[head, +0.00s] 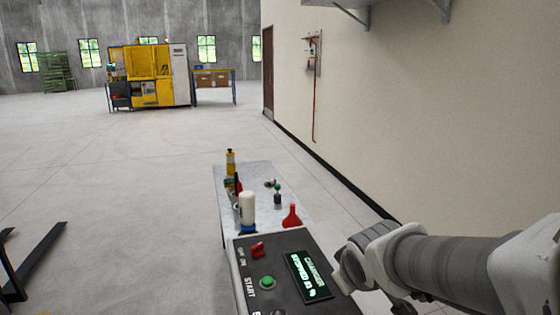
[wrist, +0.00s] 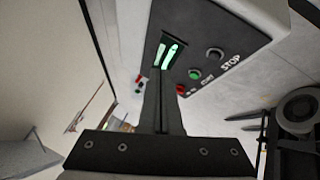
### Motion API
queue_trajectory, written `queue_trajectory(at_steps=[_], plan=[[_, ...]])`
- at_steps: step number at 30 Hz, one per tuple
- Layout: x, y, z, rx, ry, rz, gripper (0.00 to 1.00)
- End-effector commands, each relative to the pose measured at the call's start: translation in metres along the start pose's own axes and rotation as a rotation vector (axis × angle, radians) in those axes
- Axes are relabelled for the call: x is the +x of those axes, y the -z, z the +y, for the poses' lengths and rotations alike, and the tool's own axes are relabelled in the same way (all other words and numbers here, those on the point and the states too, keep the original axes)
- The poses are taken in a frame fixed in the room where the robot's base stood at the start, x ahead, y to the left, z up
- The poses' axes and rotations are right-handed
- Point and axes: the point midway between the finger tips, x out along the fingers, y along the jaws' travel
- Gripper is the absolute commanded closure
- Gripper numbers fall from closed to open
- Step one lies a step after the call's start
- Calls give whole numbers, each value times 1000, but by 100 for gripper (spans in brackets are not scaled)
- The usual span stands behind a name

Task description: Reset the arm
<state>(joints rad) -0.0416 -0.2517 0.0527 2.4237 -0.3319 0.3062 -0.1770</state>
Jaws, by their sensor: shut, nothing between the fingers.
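My arm (head: 440,262) reaches in from the right edge of the head view, beside a dark control box. In the wrist view my gripper (wrist: 165,98) is shut, its two fingers together with nothing between them. The fingers point toward the control box (wrist: 210,45), and they appear apart from it, though the exact gap is hard to tell. In the head view the fingertips are hidden or too small to make out.
The control box has a lit green display (head: 309,276), a green start button (head: 267,283) and a red switch (head: 257,250). Behind it a metal table (head: 265,180) holds bottles and a red funnel-like item (head: 292,215). A wall (head: 410,110) stands right; open floor lies left.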

Motion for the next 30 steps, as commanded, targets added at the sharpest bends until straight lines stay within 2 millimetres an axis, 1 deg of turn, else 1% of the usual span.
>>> queue_trajectory(at_steps=[1, 4, 6, 9, 13, 15, 18, 30], plan=[[-18, -9, 5, 65, -10, -16, 100], [-49, -29, 5, 198, -7, -60, 100], [-69, -43, 1, 285, 5, -87, 100], [-94, -61, -8, 397, 31, -120, 100], [-118, -78, -22, 502, 70, -149, 100], [-126, -84, -28, 536, 86, -160, 100], [-132, -89, -33, 563, 101, -171, 100], [-133, -90, -34, 569, 105, -175, 100]])
